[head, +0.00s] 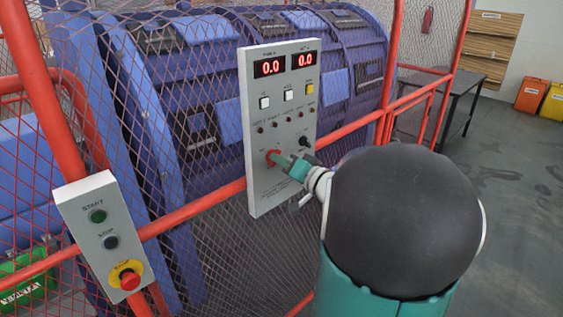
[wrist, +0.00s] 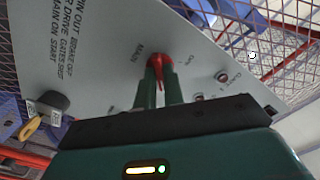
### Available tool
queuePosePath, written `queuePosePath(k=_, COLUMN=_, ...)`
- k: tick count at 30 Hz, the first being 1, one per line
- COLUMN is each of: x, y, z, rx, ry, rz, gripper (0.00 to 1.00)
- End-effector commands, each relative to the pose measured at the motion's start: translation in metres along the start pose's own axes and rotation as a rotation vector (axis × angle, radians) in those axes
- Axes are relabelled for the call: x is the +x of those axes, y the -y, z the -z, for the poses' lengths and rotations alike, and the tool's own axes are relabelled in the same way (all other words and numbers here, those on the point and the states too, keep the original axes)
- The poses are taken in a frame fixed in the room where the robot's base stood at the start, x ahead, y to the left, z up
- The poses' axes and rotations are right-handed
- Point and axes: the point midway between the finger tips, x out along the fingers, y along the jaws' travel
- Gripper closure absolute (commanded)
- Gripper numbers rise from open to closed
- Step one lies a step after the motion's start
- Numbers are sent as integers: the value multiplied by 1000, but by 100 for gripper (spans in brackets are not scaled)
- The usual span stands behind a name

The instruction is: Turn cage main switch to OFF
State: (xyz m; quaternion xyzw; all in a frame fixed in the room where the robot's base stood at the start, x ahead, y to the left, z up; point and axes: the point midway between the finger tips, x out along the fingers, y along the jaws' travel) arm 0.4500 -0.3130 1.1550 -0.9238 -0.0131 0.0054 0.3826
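The cage main switch is a red rotary knob with a narrow handle, beside the word MAIN in the wrist view (wrist: 159,62). In the head view its red edge (head: 270,155) shows low on the grey control panel (head: 268,195), mostly behind my gripper. My gripper (wrist: 159,78) has its two green fingers on either side of the red handle, close against it at the tips. In the head view my gripper (head: 283,161) reaches the panel from the right. The handle points toward my palm in the wrist view; OFF and ON marks are not readable.
The panel hangs on a red-framed mesh fence (head: 205,205). A grey start/stop box (head: 100,225) with a red emergency button (head: 129,280) is at left. Floor (head: 520,220) at right is clear.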

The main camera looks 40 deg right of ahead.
Motion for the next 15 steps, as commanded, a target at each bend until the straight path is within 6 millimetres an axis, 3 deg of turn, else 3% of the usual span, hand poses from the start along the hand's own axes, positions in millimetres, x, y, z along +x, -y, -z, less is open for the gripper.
queuePosePath(k=15, x=0, y=0, z=0, rx=-133, ry=1, rz=1, gripper=100)
